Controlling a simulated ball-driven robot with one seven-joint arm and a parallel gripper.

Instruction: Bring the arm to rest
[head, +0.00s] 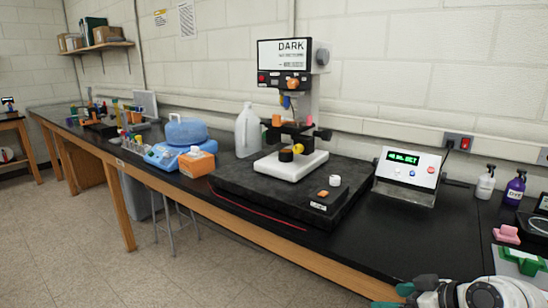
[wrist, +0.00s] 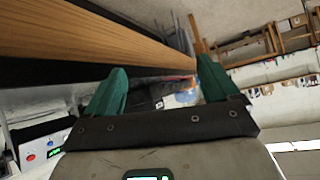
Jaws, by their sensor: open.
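My gripper (head: 394,297) is low at the right of the head view, by the front edge of the black bench (head: 405,245). Its green fingertips point left, and part of my white arm shows behind them, cut off by the frame's bottom. In the wrist view my gripper (wrist: 163,76) has its two green fingers spread well apart with nothing between them. That view is tilted, with the bench's wooden edge (wrist: 85,35) across the upper left.
A black slab (head: 250,196) bears a test stand marked DARK (head: 284,52). To its right are a control box (head: 407,177), two pump bottles (head: 486,184) and a pink item (head: 507,233). A green-and-white item (head: 522,260) lies near my arm. Open floor (head: 200,265) lies before the bench.

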